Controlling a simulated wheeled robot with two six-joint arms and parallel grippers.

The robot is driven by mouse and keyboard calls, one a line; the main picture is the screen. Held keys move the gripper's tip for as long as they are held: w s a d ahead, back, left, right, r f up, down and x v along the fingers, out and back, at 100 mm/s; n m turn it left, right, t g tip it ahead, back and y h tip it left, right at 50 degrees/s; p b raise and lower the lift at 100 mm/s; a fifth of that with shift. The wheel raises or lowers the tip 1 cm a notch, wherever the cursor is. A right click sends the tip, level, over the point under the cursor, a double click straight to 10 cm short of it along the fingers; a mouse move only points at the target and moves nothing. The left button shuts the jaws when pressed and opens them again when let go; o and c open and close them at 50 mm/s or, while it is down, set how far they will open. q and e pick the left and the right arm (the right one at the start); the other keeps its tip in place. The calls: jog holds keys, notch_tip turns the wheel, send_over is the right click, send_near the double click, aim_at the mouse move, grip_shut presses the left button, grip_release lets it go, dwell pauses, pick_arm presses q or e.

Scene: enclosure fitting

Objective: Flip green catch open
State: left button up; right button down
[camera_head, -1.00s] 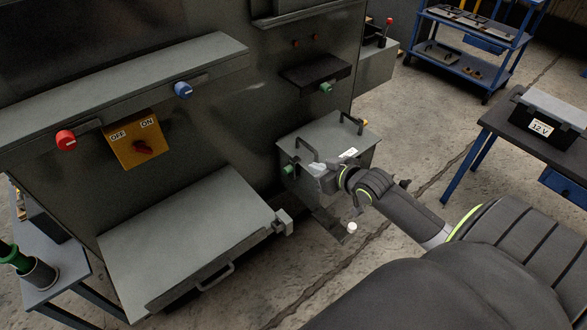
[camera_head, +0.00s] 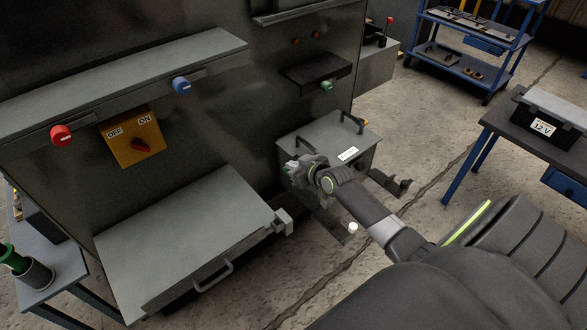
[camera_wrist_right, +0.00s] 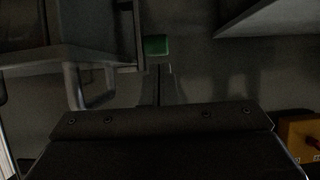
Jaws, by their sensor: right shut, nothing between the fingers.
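The grey box (camera_head: 325,135) with a lid, two black handles and a white label stands low against the dark cabinet. My right gripper (camera_head: 293,168) is at the box's front left corner, shut and empty. It covers the place of the box's green catch in the head view; only a trace of green shows beside it. In the right wrist view a green block (camera_wrist_right: 155,45) shows just ahead of the gripper's dark body; whether they touch I cannot tell. Another green knob (camera_head: 327,86) is under the small black shelf. My left gripper is out of view.
A grey hinged panel (camera_head: 185,235) with a bar handle juts out left of the box. A yellow OFF/ON switch (camera_head: 133,140), a red knob (camera_head: 61,135) and a blue knob (camera_head: 181,85) are above it. Open floor (camera_head: 440,175) lies right of the box.

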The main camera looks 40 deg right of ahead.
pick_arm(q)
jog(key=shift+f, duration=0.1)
pick_arm(e)
jog(key=shift+w+f, duration=0.1)
jog(key=shift+f, duration=0.25)
jog(key=shift+a+f, duration=0.25)
jog(key=shift+a, duration=0.25)
pick_arm(q)
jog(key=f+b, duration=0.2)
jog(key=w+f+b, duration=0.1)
jog(key=b, duration=0.2)
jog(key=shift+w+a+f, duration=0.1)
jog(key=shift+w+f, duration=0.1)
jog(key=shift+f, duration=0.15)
pick_arm(e)
jog(key=a+f+n, duration=0.1)
jog(key=a+f, duration=0.3)
jog(key=f, duration=0.5)
jog(key=shift+s+h, duration=0.2)
jog(key=shift+h, duration=0.1)
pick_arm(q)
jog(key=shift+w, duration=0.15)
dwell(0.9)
